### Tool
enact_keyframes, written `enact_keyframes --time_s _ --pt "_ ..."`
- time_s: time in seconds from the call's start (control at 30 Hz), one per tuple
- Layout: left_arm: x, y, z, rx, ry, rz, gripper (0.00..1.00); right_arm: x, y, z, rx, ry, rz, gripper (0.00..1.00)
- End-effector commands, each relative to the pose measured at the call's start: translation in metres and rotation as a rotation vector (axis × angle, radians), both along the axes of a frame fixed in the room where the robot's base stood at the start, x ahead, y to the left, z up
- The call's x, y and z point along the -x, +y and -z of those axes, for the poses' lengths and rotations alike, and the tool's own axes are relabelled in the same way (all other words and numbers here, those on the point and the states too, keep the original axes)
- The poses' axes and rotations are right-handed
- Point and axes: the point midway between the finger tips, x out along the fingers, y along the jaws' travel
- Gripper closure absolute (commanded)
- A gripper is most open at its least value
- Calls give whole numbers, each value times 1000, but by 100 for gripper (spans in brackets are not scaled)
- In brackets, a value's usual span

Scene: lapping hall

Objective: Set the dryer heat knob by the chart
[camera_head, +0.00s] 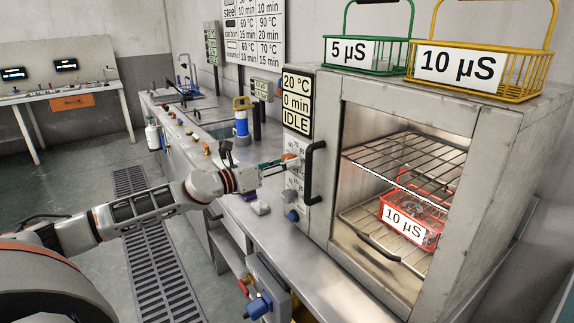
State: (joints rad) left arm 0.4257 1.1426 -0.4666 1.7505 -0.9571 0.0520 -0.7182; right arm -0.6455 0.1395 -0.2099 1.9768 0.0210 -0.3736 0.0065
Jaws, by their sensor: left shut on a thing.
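The dryer (455,125) is a grey steel cabinet on the bench, its chamber visible behind the front. Its display (298,103) reads 20 °C, 0 min, IDLE. Below it is a dial panel (291,180) with small temperature marks, a grey knob (289,195) and a blue knob (293,215). My left gripper (285,162) is at the upper dial, shut on the heat knob, which its fingers largely hide; the setting cannot be read. The chart (254,32) on the back wall has steel and carbon rows and a lower row; its top is cut off. My right gripper is not in view.
A black handle (312,172) stands close right of the knobs. A red basket (412,205) marked 10 µS sits inside on the lower rack. Green (366,53) and yellow (478,72) baskets stand on top. A bottle (241,120) stands on the bench (262,231).

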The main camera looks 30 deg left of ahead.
Motion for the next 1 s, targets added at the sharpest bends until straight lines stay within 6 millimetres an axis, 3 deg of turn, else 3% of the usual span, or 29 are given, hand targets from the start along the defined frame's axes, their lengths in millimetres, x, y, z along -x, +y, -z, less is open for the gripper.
enact_keyframes --time_s 0.67,0.7,0.73,1.0 --pt "0 -1 3 -53 -17 2 93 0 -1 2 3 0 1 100" --pt "0 -1 3 -53 -17 2 62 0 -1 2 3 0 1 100" --pt "0 -1 3 -53 -17 2 55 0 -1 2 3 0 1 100" --pt "0 0 1 -52 -20 1 55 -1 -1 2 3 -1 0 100"
